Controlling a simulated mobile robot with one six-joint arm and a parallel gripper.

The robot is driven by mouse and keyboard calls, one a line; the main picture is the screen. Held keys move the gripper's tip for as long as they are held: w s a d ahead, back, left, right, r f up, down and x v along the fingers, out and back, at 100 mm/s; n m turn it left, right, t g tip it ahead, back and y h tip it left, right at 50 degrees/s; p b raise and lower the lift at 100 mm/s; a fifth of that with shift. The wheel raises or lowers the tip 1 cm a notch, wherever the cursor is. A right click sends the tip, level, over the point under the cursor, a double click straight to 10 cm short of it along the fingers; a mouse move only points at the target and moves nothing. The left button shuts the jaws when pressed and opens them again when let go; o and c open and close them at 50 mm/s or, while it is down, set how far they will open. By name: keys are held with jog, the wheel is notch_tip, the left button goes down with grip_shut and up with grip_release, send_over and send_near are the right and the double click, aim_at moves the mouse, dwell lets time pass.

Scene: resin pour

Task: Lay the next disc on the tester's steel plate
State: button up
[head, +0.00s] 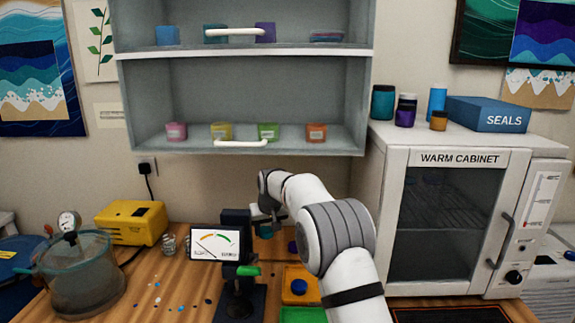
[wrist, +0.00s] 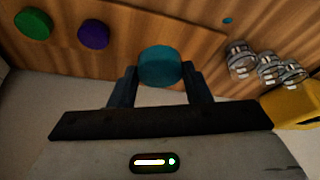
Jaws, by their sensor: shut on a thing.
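My gripper (wrist: 160,80) is shut on a teal disc (wrist: 160,66), which sits between its two fingertips in the wrist view. In the head view the teal disc (head: 265,231) shows below my gripper (head: 263,217), behind the tester. The tester (head: 238,283) is dark, with a dial screen (head: 217,243) and a green handle (head: 248,271). I cannot make out its steel plate. A purple disc (wrist: 93,34) and a green disc (wrist: 33,24) lie on the wooden table to the left in the wrist view. The purple disc (head: 292,247) is partly behind my arm in the head view.
An orange tray (head: 290,270) holds a blue disc (head: 299,287); a green tray (head: 303,315) lies in front. Small glasses (wrist: 240,60) and a yellow unit (head: 131,222) stand left of the tester, beside a clear pot (head: 85,280). A warm cabinet (head: 396,220) stands right; shelves (head: 243,142) hang above.

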jog(key=s+d+f+m+h, duration=0.1)
jog(key=s+d+m, duration=0.1)
jog(key=s+d, duration=0.4)
jog(key=s+d+f+m+h, duration=0.1)
jog(key=s+d+f+m, duration=0.1)
jog(key=s+d, duration=0.3)
jog(key=s+d+f+m+h, duration=0.1)
jog(key=s+d+m, duration=0.2)
jog(key=s+d, duration=0.3)
jog(key=shift+s+d+f, duration=0.1)
jog(key=shift+d, duration=0.65)
jog(key=shift+s+d+f, duration=0.15)
jog(key=shift+d, duration=0.65)
jog(key=shift+s+d+f, duration=0.1)
jog(key=shift+d, duration=0.65)
jog(key=shift+s+d+f+m, duration=0.1)
jog(key=shift+s+d+m, duration=0.1)
jog(key=shift+s+m, duration=0.1)
